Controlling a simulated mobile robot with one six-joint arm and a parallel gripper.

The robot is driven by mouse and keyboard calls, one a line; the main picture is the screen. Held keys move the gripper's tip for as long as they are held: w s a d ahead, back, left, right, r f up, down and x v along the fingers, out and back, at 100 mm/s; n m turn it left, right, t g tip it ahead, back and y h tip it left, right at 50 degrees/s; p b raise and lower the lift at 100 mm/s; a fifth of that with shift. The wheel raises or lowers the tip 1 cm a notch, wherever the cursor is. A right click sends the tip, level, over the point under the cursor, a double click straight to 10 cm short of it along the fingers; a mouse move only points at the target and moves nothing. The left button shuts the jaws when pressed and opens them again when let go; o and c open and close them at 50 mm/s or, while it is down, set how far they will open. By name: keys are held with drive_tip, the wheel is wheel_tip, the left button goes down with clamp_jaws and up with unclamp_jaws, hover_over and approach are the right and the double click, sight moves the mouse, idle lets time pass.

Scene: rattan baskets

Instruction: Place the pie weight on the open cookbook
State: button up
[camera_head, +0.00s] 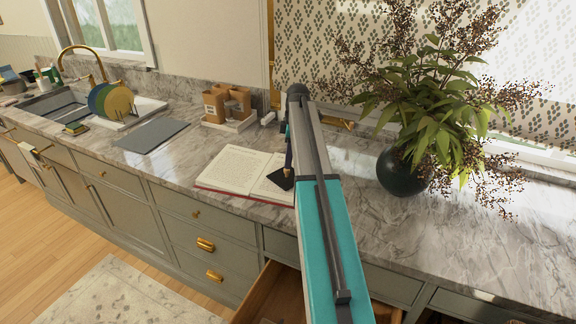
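The open cookbook (235,168) lies on the marble counter, with printed pages and a red cover edge. My teal and grey arm crosses in front of its right page and hides part of it. A small dark pointed shape (281,180) shows over the right page beside my arm, below a thin dark upright part. I cannot tell whether it is part of my gripper, the pie weight or something else. I cannot pick out the pie weight with certainty.
A dark vase (400,172) with leafy branches stands to the right. A wooden box set (228,103) stands on a white tray behind the cookbook. A grey board (152,135) lies to the left, near the sink (62,102). A drawer (272,296) is open below the counter.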

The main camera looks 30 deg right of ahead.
wheel_tip(320, 180, up, 8)
drive_tip(key=b, duration=0.2)
drive_tip(key=shift+s+d, duration=0.3)
drive_tip(key=shift+d, duration=0.1)
drive_tip(key=shift+a+f, duration=0.1)
idle(0.7)
